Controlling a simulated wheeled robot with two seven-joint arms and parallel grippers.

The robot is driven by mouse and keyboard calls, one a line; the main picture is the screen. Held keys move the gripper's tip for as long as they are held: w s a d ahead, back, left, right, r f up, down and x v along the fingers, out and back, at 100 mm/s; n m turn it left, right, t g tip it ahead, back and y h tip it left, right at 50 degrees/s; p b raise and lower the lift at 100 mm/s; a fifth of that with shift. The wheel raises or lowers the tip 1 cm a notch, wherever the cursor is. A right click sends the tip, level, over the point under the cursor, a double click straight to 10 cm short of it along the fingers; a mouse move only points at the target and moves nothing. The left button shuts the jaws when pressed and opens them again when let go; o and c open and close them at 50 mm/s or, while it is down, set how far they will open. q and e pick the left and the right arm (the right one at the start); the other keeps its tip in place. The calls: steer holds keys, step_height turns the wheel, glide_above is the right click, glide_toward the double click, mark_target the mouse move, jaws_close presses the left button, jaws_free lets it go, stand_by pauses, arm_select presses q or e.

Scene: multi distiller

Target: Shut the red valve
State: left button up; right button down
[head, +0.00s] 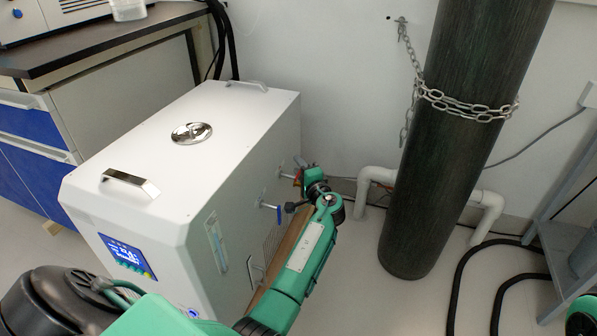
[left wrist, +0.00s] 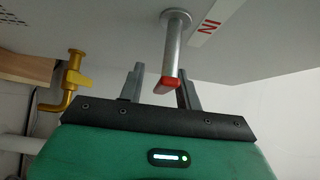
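The red valve (left wrist: 170,84) is a short red handle at the end of a silver pipe that comes out of the white machine (head: 180,140), beside a label reading IN. In the left wrist view it lies between the two fingers of my left gripper (left wrist: 160,88), which stand apart with a gap around it. I cannot tell whether either finger touches it. In the head view my left gripper (head: 301,183) is at the machine's right side, by the pipes, and mostly hides the red valve. My right gripper is not in view.
A blue-handled valve (head: 278,213) sticks out of the same side, nearer the front. A yellow tap (left wrist: 73,80) shows in the left wrist view. A dark gas cylinder (head: 440,180) chained to the wall stands to the right. Black hoses (head: 462,270) lie on the floor.

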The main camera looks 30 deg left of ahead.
arm_select(q)
steer(key=shift+w+a, duration=0.2)
steer(key=shift+a, duration=0.15)
steer(key=shift+c, duration=0.4)
jaws_close()
